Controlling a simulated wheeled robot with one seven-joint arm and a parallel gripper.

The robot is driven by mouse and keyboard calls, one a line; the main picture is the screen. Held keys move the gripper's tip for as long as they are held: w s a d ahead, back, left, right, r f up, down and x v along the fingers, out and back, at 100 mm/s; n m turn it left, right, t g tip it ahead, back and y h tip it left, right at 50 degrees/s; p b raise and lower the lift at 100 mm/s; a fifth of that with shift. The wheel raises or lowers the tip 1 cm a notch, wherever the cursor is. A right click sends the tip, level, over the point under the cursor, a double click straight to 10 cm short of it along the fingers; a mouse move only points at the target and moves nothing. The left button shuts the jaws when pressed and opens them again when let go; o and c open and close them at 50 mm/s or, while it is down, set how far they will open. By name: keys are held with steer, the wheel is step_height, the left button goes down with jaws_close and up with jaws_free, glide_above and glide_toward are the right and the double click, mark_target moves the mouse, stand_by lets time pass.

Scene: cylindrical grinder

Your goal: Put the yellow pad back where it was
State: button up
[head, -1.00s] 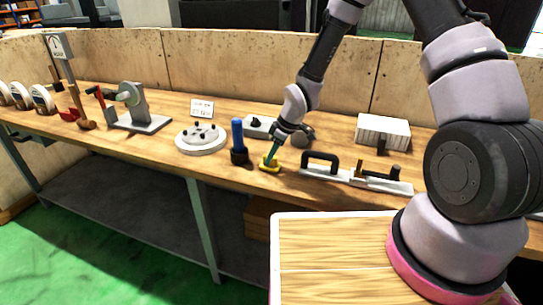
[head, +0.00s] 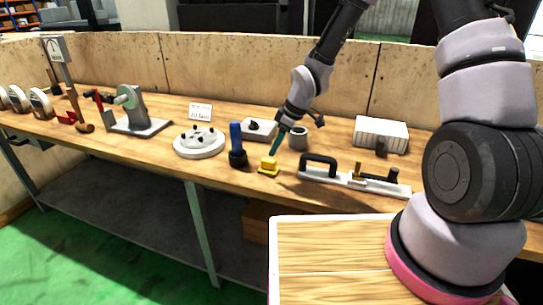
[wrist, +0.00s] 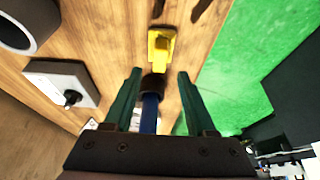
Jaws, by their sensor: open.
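The yellow pad (head: 268,166) rests on the wooden bench near its front edge, between the blue-handled tool (head: 236,145) and the black-handled grey bar (head: 320,168). My gripper (head: 275,151) is just above the pad in the head view, its green fingers pointing down. In the wrist view my gripper (wrist: 160,73) has its fingers spread with nothing held between them. The yellow pad (wrist: 161,46) lies beyond the fingertips there, apart from them. The blue tool (wrist: 151,105) shows in the gap between the fingers, farther off.
A round white plate (head: 199,146) lies left of the blue tool. A grey block with a black knob (head: 258,130) and a grey ring (head: 298,138) stand behind the pad. A white ribbed block (head: 381,134) is at the back right. The bench edge is close in front.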

steer(key=s+d+r+m+t+h, duration=0.15)
steer(key=d+r+m, duration=0.25)
steer(key=d+r, duration=0.55)
steer(key=s+d+r+m+t+h, duration=0.15)
steer(key=d+r+m, duration=0.35)
steer(key=r, duration=0.8)
steer(key=s+d+r+m+t, duration=0.1)
steer(key=s+d+r+m, duration=0.3)
steer(key=s+r, duration=0.2)
steer(key=s+d+r+m+t, duration=0.1)
steer(key=s+d+r+m, duration=0.2)
steer(key=s+r+m, duration=0.2)
steer(key=s+r, duration=0.2)
steer(key=s, duration=0.2)
steer(key=shift+s+d+r+t+y, duration=0.2)
steer(key=shift+s+d+t+y, duration=0.1)
steer(key=shift+s+d+y, duration=0.1)
steer(key=shift+w, duration=0.1)
